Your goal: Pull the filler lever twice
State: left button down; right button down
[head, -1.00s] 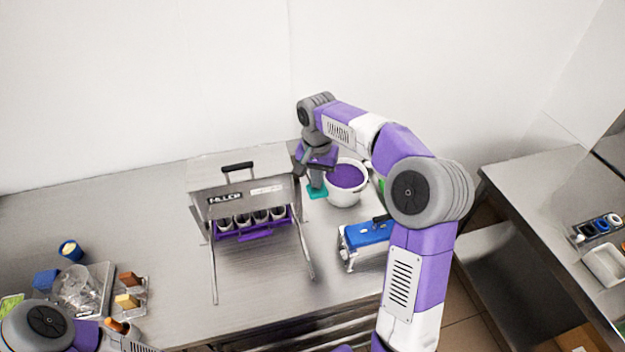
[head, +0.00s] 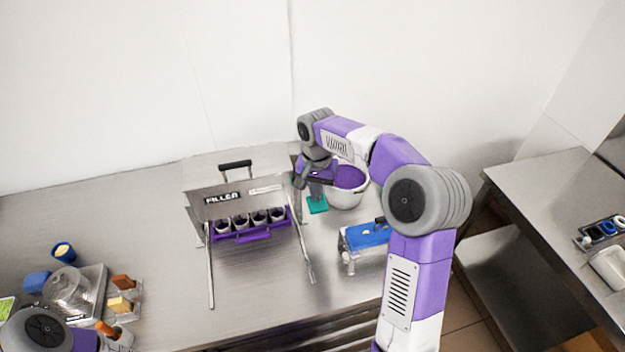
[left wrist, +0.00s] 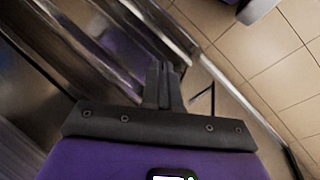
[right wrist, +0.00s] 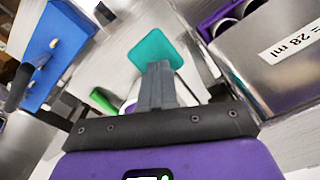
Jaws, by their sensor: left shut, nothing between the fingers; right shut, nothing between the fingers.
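The metal filler (head: 215,206) stands on the steel table with a "FILLER" label and a row of cups in a purple holder (head: 245,237) at its front. A black bar handle (head: 236,165), likely the lever's, rises at its top back. Thin metal rods (head: 210,265) reach forward at both sides. My right gripper (right wrist: 158,85) is shut and empty, right of the filler, above a teal pad (right wrist: 160,50); it does not touch the handle. The filler's side (right wrist: 275,70) shows in the right wrist view. My left gripper (left wrist: 165,85) is shut and empty, with floor beyond it.
A white bucket (head: 347,197) with purple contents stands right of the filler, close to my right gripper. A blue-topped device (head: 367,236) sits in front of it. Trays and small containers (head: 70,290) crowd the table's left.

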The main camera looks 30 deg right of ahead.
jog(key=shift+f, duration=0.6)
jog(key=shift+r, duration=0.1)
notch_tip(320, 180, up, 8)
jog(key=p, duration=0.6)
jog(key=shift+p, duration=0.3)
dwell(0.4)
